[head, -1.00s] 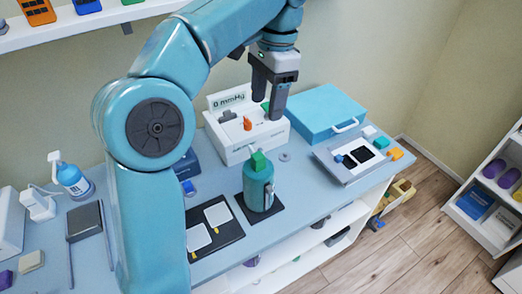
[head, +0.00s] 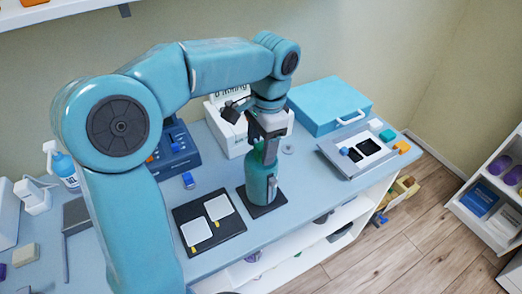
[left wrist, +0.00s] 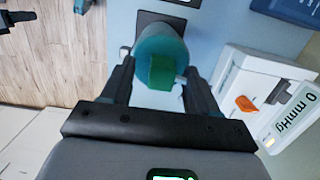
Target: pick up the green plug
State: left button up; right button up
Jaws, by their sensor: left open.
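The green plug (left wrist: 162,72) is a small green block on top of a teal bottle (left wrist: 160,45). In the head view the bottle (head: 261,186) stands upright on a dark square pad (head: 270,206), and my gripper mostly hides the plug. My left gripper (head: 264,146) points down right over the bottle's top. In the left wrist view my left gripper (left wrist: 160,72) is open, with one finger on each side of the plug and gaps between. My right gripper is in neither view.
A white box with a display reading 0 mmHg (left wrist: 262,85) stands close behind the bottle. A blue case (head: 318,112) lies at the back right, a grey tray (head: 340,165) before it. A black board with white pads (head: 198,213) lies left of the bottle.

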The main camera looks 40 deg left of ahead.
pick_arm(q)
jog(key=shift+w+a+f, duration=0.15)
jog(key=shift+a+f, duration=0.05)
jog(key=shift+f, duration=0.55)
jog(key=shift+d+r, duration=0.1)
jog(key=shift+d, duration=0.1)
jog(key=shift+s, duration=0.2)
jog(key=c, duration=0.5)
jog(key=shift+w+a, duration=0.1)
jog(key=c, duration=0.3)
jog(key=shift+r, duration=0.1)
